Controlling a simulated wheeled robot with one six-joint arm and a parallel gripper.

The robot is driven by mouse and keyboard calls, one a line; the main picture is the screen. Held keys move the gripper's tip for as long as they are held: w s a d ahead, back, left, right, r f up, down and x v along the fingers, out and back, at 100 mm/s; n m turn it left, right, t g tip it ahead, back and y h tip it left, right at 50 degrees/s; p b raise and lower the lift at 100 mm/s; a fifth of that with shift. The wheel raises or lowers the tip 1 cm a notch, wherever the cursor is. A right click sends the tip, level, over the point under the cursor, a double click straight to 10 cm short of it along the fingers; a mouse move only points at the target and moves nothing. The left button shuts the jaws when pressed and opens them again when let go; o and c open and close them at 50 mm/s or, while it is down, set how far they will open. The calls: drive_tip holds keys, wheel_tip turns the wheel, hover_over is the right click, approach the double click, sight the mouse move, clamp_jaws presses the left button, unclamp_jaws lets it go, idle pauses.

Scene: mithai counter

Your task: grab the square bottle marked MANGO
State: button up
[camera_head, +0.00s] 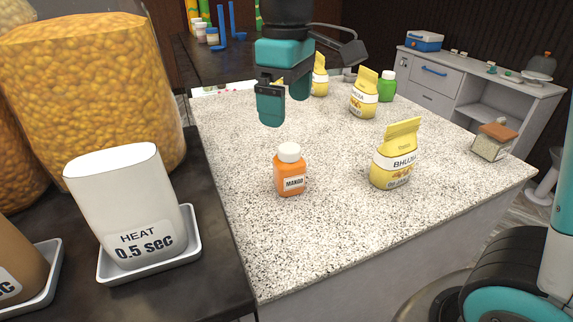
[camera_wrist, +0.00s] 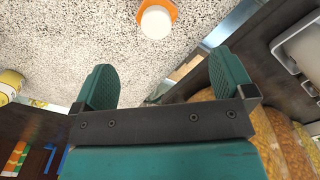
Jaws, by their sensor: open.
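The square orange bottle marked MANGO (camera_head: 290,174) stands upright on the speckled counter, with a white cap and a white label. In the wrist view the bottle (camera_wrist: 171,8) shows from above at the top edge, its white cap clearest. My gripper (camera_head: 271,112) is open and empty above the counter. In the head view it hangs higher than the bottle and a little to its left. In the wrist view the two teal fingers of my gripper (camera_wrist: 165,85) are spread apart, and the bottle lies beyond their tips, not between them.
A yellow BHUJIA packet (camera_head: 396,158) stands right of the bottle. More packets (camera_head: 364,97) and a green bottle (camera_head: 387,86) stand farther back. A HEAT cup (camera_head: 130,200) stands on the dark left counter.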

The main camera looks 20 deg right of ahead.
sight(289, 147)
wheel_tip(289, 147, down, 7)
drive_tip(key=shift+r+p, duration=0.1)
drive_tip(key=shift+p, duration=0.5)
drive_tip(key=shift+d+f+p, duration=0.15)
drive_tip(key=shift+f+p, duration=0.4)
drive_tip(key=shift+f, duration=0.85)
drive_tip(key=shift+d+f+p, duration=0.1)
drive_tip(key=shift+f+p, duration=0.45)
drive_tip(key=shift+f, duration=0.8)
drive_tip(key=c, duration=0.9)
